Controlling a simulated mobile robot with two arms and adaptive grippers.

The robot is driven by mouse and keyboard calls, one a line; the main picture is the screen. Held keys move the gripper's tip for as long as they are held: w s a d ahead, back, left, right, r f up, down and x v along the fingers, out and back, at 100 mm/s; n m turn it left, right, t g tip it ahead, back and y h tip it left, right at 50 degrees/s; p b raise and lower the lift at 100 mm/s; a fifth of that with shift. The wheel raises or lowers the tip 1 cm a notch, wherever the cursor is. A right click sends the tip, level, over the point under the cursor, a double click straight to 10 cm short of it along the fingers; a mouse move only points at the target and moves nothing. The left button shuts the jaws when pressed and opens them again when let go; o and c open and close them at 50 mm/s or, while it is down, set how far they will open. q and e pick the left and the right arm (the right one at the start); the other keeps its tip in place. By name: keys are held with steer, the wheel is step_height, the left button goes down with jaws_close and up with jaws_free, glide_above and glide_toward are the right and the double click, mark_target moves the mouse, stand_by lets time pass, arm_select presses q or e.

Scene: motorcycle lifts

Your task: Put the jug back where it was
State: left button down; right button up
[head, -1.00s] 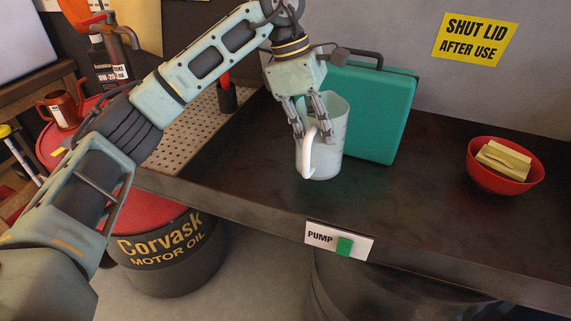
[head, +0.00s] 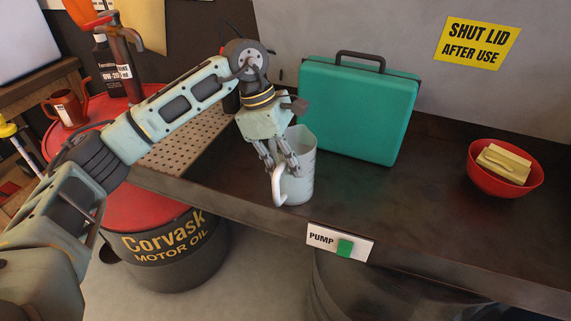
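The pale, translucent jug (head: 303,172) with a white handle is at the left part of the dark bench, near its front edge. It is about upright, its handle toward the front left. My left gripper (head: 283,170) comes down from above and is shut on the jug, with its fingers at the handle side. The fingers hide part of the jug's wall and rim. I cannot tell whether the jug's base touches the bench or is slightly above it. My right gripper is not in view.
A teal case (head: 358,110) stands behind the jug. A perforated tray (head: 190,140) lies to the left. A red bowl (head: 505,183) with a yellow block is at the right. A pump switch (head: 341,243) is on the front edge. The bench between case and bowl is clear.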

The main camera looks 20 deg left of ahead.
arm_select(q)
steer(key=c, duration=2.4)
jaws_free()
steer(key=shift+f, duration=0.15)
steer(key=shift+c, duration=0.2)
steer(key=o, duration=0.5)
steer(key=shift+r, duration=0.25)
steer(key=b+v, duration=0.2)
steer(key=v, duration=1)
steer(key=shift+f, duration=0.15)
